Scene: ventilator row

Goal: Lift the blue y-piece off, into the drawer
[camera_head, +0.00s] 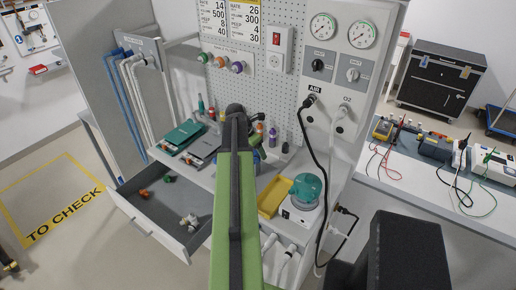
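The drawer (178,240) is pulled open below the bench at the left. It holds a few small orange and green parts at the back and left, and white fittings (188,221) at the right. A small blue shape (257,157) shows just right of my green arm on the bench. It is mostly hidden, so I cannot tell whether it is the blue y-piece. My arm runs up the middle of the picture and covers that part of the bench. My gripper is hidden behind it, so its fingers and anything in them do not show.
A teal case (182,136) and a grey device (205,148) lie on the bench left of my arm. A yellow tray (272,197) and a teal-topped humidifier (306,190) stand at the right. A black hose (322,150) hangs from the gauge panel.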

